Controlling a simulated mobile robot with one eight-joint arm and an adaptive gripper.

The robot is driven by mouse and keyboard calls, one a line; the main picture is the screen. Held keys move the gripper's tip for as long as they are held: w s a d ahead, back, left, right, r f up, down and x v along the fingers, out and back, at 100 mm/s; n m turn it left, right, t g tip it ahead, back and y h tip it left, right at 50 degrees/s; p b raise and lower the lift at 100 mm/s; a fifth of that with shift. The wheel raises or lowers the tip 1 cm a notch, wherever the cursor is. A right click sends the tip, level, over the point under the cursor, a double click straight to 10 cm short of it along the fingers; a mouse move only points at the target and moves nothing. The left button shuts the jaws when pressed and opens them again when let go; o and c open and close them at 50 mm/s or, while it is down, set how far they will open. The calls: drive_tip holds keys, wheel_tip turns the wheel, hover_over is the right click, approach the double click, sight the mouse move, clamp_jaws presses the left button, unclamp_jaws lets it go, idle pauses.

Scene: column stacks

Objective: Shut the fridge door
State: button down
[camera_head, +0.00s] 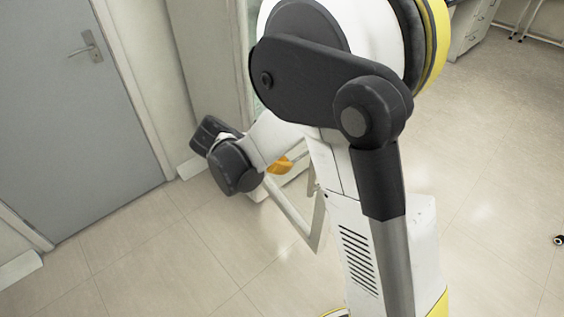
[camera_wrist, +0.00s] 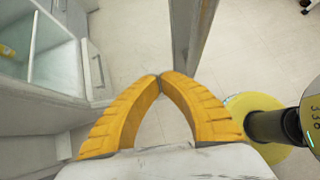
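The open fridge (camera_wrist: 50,60) is at the upper left of the wrist view, with pale inner walls and shelving showing. The fridge door (camera_wrist: 185,35) stands ajar, seen nearly edge-on at the top middle. In the head view the lower corner of its pale frame (camera_head: 312,232) shows below my arm; the rest of the fridge is mostly hidden behind the arm. My gripper (camera_wrist: 160,76) has orange fingers whose tips meet, with nothing visible between them. The tips are close to the door's lower end in the wrist picture; I cannot tell whether they touch it. One orange finger shows in the head view (camera_head: 281,166).
A grey room door (camera_head: 70,110) with a lever handle is at the left, beside a pale wall panel (camera_head: 205,60). A white drawer unit (camera_head: 473,25) stands at the top right. The tiled floor (camera_head: 490,200) is largely clear, with a small caster at the right edge.

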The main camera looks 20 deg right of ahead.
sight(308, 163)
drive_tip(key=shift+w+d+f+b, duration=0.25)
drive_tip(key=shift+d+f+b, duration=0.45)
drive_tip(key=shift+d, duration=0.7)
drive_tip(key=shift+w+d+f+b, duration=0.3)
drive_tip(key=shift+d+f+b, duration=0.35)
drive_tip(key=shift+d, duration=0.7)
drive_tip(key=shift+w+d+f+b, duration=0.25)
drive_tip(key=shift+d+f+b, duration=0.45)
drive_tip(key=shift+d, duration=0.7)
drive_tip(key=shift+f, duration=0.15)
